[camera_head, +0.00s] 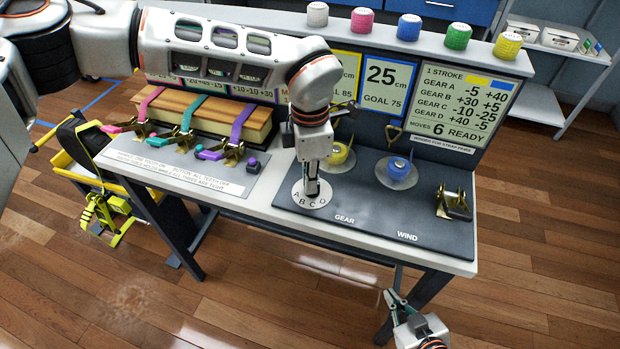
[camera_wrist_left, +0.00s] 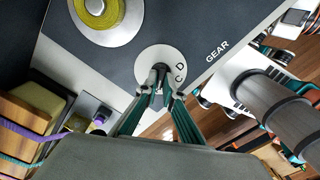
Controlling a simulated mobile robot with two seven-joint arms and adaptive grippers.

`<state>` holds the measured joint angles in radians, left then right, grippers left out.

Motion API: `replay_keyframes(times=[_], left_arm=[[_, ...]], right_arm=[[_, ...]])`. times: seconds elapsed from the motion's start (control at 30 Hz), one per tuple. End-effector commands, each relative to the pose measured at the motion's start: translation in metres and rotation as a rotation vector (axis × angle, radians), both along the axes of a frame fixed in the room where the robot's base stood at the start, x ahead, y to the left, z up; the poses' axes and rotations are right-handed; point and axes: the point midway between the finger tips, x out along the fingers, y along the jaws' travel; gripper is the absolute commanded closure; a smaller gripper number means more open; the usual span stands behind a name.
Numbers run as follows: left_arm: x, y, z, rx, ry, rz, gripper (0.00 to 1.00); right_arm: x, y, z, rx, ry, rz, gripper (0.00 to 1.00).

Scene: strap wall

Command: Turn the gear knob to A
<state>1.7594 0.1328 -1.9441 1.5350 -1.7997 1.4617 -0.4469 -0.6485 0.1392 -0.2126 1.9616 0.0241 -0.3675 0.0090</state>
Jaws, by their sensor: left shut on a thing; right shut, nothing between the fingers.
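The gear dial (camera_head: 314,203) is a pale disc lettered A, B, C, D on the dark panel, beside the word GEAR. It also shows in the left wrist view (camera_wrist_left: 148,58), where C and D are readable. My left gripper (camera_head: 312,188) points down over the dial and is shut on the dark gear knob (camera_wrist_left: 160,70) at its middle. The fingers hide most of the knob, so I cannot tell which letter it points to. My right gripper (camera_head: 393,303) is shut and empty, low in front of the table.
A yellow spool (camera_head: 338,155) and a blue spool (camera_head: 397,168) stand behind the dial. A brass ratchet (camera_head: 453,203) sits at the panel's right. A sign (camera_head: 465,103) lists gear values and "MOVES 6 READY".

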Motion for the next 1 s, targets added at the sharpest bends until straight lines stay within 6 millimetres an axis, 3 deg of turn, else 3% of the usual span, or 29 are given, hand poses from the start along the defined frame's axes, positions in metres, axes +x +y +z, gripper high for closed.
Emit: replay_keyframes(times=[0.07, 0.1, 0.17, 0.57, 0.77, 1.0], left_arm=[[0.002, -0.001, 0.002, -0.003, -0.005, 0.001, 1.0], [0.002, -0.001, 0.002, -0.003, -0.005, 0.001, 0.87], [0.001, -0.001, 0.002, -0.002, -0.005, 0.001, 0.76], [0.001, 0.0, 0.005, -0.001, -0.003, 0.001, 0.76], [0.002, 0.0, 0.033, -0.002, -0.006, 0.002, 0.76], [0.002, 0.0, 0.082, -0.003, -0.007, 0.002, 0.76]], right_arm=[[0.0, 0.0, 0.0, 0.0, 0.0, 0.0, 1.0], [0.0, 0.0, 0.0, 0.0, 0.0, 0.0, 1.0], [0.0, 0.0, 0.0, 0.0, 0.0, 0.0, 1.0], [-0.001, -0.002, -0.001, -0.005, 0.002, 0.002, 1.0], [0.0, -0.001, 0.0, -0.002, 0.001, 0.001, 1.0], [0.0, 0.0, 0.0, -0.001, 0.0, 0.001, 1.0]])
